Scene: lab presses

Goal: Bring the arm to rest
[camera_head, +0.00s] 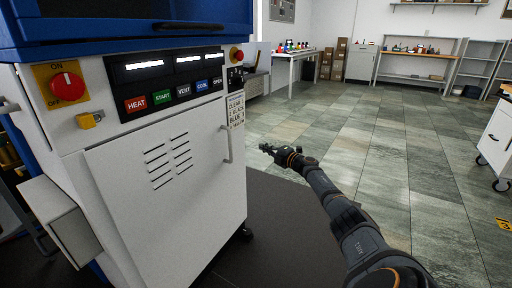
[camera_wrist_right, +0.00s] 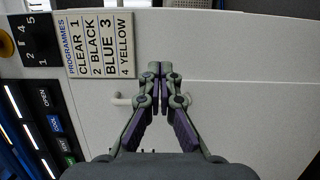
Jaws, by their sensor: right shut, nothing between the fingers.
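My right arm comes in from the lower right in the head view, stretched toward the press. Its right gripper (camera_head: 266,148) is in front of the right part of the white press (camera_head: 165,185), near the vertical door handle (camera_head: 226,130). In the wrist view the right gripper (camera_wrist_right: 157,68) is shut with its fingertips together and nothing between them. The door handle also shows in the wrist view (camera_wrist_right: 121,101), partly hidden behind the fingers. I cannot tell whether the gripper touches it. My left gripper is not in view.
The press front has HEAT, START, VENT, COOL and OPEN buttons (camera_head: 176,94), a red knob (camera_head: 67,86) and a programme label (camera_head: 236,111). A white drawer cabinet (camera_head: 497,140) on wheels stands at the right. Benches and shelves line the back. The tiled floor between is clear.

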